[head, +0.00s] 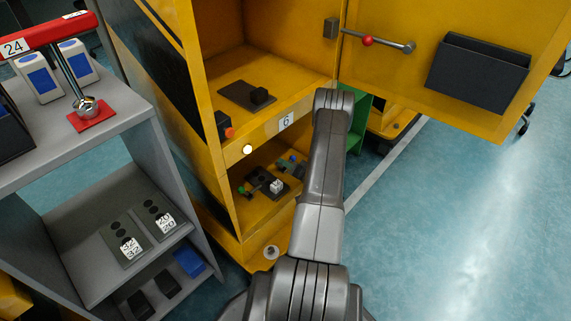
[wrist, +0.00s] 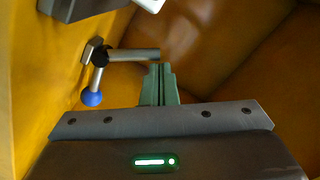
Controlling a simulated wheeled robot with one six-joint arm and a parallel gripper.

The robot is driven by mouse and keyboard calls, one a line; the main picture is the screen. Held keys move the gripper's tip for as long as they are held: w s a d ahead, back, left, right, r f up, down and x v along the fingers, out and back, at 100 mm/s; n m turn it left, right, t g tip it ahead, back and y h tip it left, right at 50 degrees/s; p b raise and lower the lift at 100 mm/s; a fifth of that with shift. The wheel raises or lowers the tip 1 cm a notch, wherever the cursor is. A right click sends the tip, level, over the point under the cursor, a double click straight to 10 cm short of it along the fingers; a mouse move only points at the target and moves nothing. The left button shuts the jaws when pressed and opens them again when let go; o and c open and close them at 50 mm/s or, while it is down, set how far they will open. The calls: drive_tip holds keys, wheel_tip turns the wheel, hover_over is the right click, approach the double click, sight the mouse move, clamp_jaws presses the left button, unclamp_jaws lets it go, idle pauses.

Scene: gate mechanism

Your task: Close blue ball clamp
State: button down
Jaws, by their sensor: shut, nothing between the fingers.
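The blue ball clamp shows in the wrist view: a blue ball (wrist: 92,98) on a short grey lever, a dark pivot on a small bracket, and a grey bar (wrist: 138,55) reaching right from the pivot. It is mounted on a yellow surface. My gripper (wrist: 160,70) is shut and empty, with its greenish fingertips just below the bar's right end in the picture. I cannot tell whether they touch it. The ball lies left of the fingers, apart from them. In the head view my arm hides the gripper, and I cannot make out this clamp.
The yellow cabinet (head: 232,188) stands ahead, its door (head: 410,85) open to the right with a red ball lever (head: 368,41) and a black bin (head: 478,72). A grey shelf (head: 75,200) stands at left.

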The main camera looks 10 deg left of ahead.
drive_tip(key=shift+s+f, duration=0.1)
drive_tip(key=n+b, duration=0.1)
drive_tip(key=s+a+f+n+b, duration=0.1)
drive_tip(key=n, duration=0.1)
drive_tip(key=n+b, duration=0.1)
drive_tip(key=shift+s+a+f+n+b, duration=0.2)
drive_tip(key=shift+s+f+n+b, duration=0.1)
drive_tip(key=shift+s, duration=0.1)
drive_tip(key=shift+s+a+f+b, duration=0.2)
drive_tip(key=shift+s+f+b, duration=0.15)
drive_tip(key=shift+b, duration=0.25)
drive_tip(key=shift+s, duration=0.1)
